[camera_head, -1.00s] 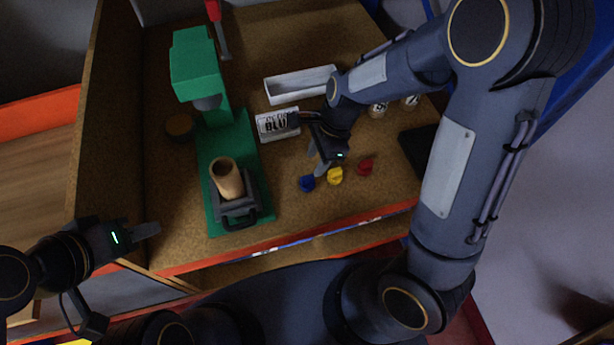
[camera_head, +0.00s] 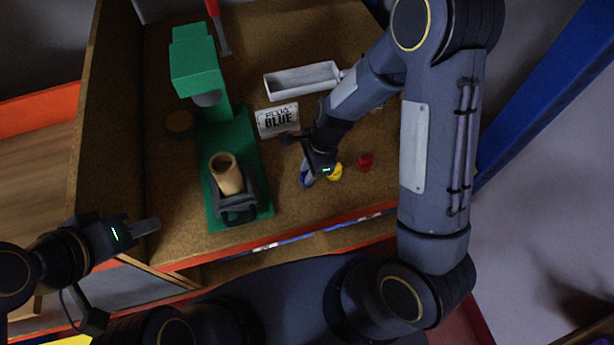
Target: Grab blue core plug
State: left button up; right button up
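The blue core plug (camera_head: 306,179) lies on the brown bench top, at the left end of a short row with a yellow plug (camera_head: 335,173) and a red plug (camera_head: 365,161). My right gripper (camera_head: 308,172) is right at the blue plug and partly hides it. Its fingers point down over the plug, but I cannot tell whether they grip it. My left gripper (camera_head: 147,227) is at the bench's front left edge, away from the plugs. Its fingertips look close together, and I see nothing held there.
A green press (camera_head: 243,150) holding a cardboard tube (camera_head: 226,174) stands left of the plugs. A card reading "PLUG BLUE" (camera_head: 277,120) and a white tray (camera_head: 302,81) lie behind. A red-handled tool (camera_head: 218,28) is at the back. The bench front right of the press is clear.

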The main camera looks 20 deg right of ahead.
grip_shut()
